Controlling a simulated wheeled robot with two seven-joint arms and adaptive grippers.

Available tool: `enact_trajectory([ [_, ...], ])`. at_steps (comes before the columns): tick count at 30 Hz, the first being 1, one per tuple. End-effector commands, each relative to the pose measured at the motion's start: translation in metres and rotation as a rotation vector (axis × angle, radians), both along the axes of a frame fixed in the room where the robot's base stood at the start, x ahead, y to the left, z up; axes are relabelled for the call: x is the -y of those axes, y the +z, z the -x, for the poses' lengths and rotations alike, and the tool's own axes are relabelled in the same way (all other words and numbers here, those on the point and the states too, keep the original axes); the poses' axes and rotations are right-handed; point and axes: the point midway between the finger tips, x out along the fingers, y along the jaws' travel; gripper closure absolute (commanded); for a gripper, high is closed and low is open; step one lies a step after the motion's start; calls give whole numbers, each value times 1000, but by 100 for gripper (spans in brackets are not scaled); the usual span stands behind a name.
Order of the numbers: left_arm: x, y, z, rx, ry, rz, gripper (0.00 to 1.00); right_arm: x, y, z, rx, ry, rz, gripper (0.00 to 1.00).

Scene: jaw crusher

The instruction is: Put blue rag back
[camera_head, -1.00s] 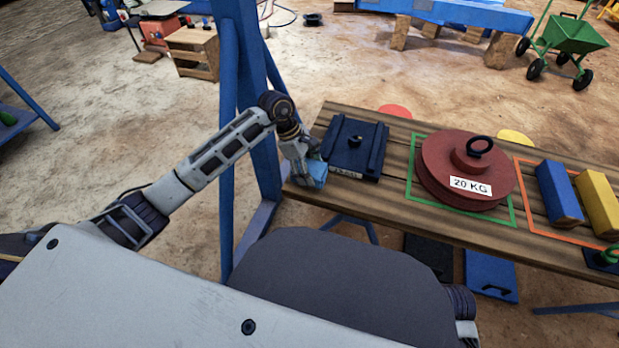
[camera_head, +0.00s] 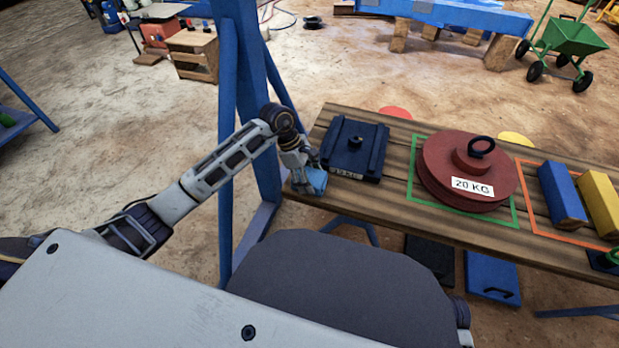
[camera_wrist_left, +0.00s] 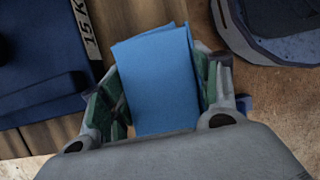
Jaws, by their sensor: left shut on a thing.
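The blue rag (camera_head: 315,181) is a folded light-blue cloth at the left end of the wooden table (camera_head: 395,212). My left gripper (camera_head: 306,180) is shut on it. In the left wrist view the rag (camera_wrist_left: 160,80) lies between the two green-padded fingers (camera_wrist_left: 158,95). In the head view the rag is at the table's near left corner, and I cannot tell whether it touches the wood. My right gripper is not in view.
A dark blue block (camera_head: 354,150), also in the wrist view (camera_wrist_left: 40,60), stands just right of the rag. A red 20 KG weight (camera_head: 440,180) sits further right, beside blue (camera_head: 560,190) and yellow (camera_head: 600,200) blocks. A blue post (camera_head: 228,120) rises left of the table.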

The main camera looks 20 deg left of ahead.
Motion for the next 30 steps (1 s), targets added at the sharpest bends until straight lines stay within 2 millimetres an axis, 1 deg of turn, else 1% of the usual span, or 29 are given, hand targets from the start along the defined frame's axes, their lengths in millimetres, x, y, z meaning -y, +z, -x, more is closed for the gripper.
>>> enact_trajectory([
  [8,0,-3,0,0,0,0,57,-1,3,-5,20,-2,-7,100],
  [9,0,-2,0,0,0,0,34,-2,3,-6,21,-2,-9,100],
  [13,0,-2,0,0,0,0,18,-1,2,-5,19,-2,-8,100],
  [24,0,-2,0,0,0,0,17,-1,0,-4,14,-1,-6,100],
  [30,-1,3,0,1,0,0,17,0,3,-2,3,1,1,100],
])
